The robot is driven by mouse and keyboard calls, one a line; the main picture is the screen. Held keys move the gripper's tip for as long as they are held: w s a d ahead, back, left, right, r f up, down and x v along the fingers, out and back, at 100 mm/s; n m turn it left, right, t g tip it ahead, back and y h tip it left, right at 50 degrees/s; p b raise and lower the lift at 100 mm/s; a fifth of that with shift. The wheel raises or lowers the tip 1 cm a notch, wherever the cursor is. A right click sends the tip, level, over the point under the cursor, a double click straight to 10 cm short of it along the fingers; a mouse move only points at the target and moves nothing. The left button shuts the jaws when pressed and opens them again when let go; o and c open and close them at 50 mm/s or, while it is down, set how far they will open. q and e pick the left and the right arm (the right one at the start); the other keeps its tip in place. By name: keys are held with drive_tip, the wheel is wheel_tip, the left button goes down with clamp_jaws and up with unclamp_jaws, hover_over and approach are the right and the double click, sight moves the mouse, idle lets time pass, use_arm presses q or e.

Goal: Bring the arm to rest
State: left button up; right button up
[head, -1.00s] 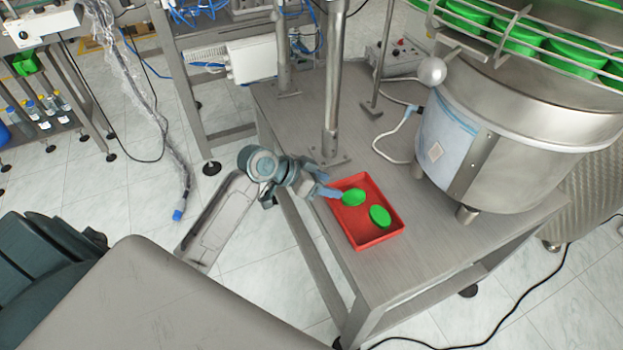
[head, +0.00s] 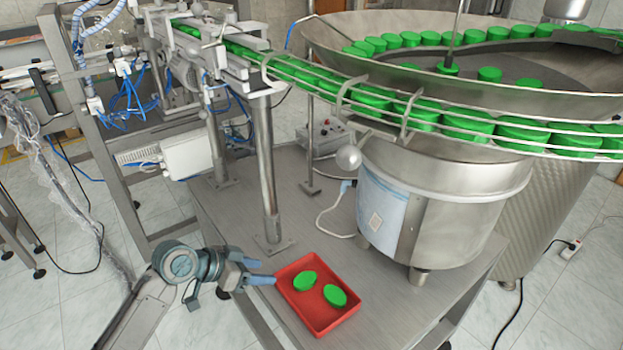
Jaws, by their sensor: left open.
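My left arm comes in from the lower left. Its gripper (head: 262,272) is open and empty, with blue fingertips at the left edge of the red tray (head: 322,328). Two green caps lie in the tray, one at the upper left (head: 304,281) and one at the lower right (head: 335,295). The gripper is apart from both caps. My right gripper is not in view.
The steel table (head: 395,290) carries a metal post (head: 266,180) behind the tray. A large bowl feeder (head: 440,210) stands to the right. A railed chute (head: 390,105) full of green caps crosses above. A control box (head: 328,137) sits behind.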

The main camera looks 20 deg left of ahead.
use_arm(q)
drive_tip(key=s+a+f+n+g+y, duration=0.1)
drive_tip(key=s+f+n+g+y, duration=0.25)
drive_tip(key=s, duration=0.85)
drive_tip(key=s+a+f+n+y, duration=0.15)
drive_tip(key=s+f+y, duration=0.4)
drive_tip(key=s, duration=0.75)
wheel_tip(320, 180, down, 27)
drive_tip(key=w+a+n+g, duration=0.1)
drive_tip(key=w+a, duration=0.1)
drive_tip(key=s+f, duration=0.7)
drive_tip(key=f, duration=0.3)
drive_tip(key=s+a+f+g, duration=0.1)
drive_tip(key=s+f, duration=0.7)
drive_tip(key=f, duration=0.2)
drive_tip(key=shift+s+f+h, duration=0.25)
drive_tip(key=shift+h, duration=0.05)
drive_tip(key=shift+a, duration=0.1)
